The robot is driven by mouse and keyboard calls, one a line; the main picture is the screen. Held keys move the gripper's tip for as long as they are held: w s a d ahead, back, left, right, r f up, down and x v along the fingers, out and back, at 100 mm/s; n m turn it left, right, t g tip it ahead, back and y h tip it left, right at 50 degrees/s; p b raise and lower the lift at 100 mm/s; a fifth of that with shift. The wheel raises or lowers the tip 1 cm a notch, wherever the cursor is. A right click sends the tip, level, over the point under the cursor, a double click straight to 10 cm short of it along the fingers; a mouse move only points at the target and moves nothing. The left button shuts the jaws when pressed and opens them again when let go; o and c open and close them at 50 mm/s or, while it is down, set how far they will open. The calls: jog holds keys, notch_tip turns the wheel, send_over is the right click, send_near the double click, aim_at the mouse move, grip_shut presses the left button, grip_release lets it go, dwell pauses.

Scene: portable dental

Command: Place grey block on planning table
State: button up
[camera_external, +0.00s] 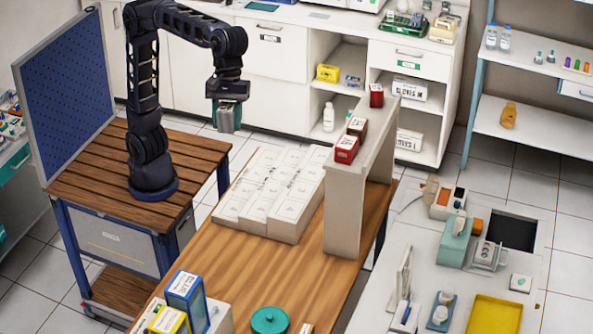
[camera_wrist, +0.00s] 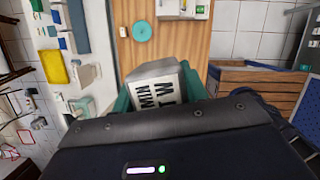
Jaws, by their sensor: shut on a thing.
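My gripper (camera_external: 228,112) hangs from the raised arm, above and behind the wooden table (camera_external: 215,262). Its teal fingers (camera_wrist: 190,82) are shut on a grey block (camera_wrist: 155,69) with a white label and black letters in the wrist view. The block is held in the air, apart from the table. The wooden table also shows in the wrist view (camera_wrist: 146,58), beyond the block.
White boxes (camera_external: 272,190) lie on the table beside a pale raised shelf (camera_external: 345,190) carrying small red and brown boxes. A teal round lid (camera_external: 269,320) and a blue-and-white box (camera_external: 187,298) stand near the front. The table's middle is clear.

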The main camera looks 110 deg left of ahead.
jog(key=w+a+n, duration=0.3)
jog(key=w+a, duration=0.7)
jog(key=a, duration=0.1)
jog(key=n+t+y, duration=0.2)
jog(key=n, duration=0.6)
send_over(370, 122)
jog(key=s, duration=0.1)
jog(key=f, duration=0.2)
notch_tip(370, 122, down, 24)
jog(key=shift+a+r, duration=0.1)
jog(key=shift+r, duration=0.1)
jog(key=shift+f, duration=0.1)
jog(key=o, duration=1)
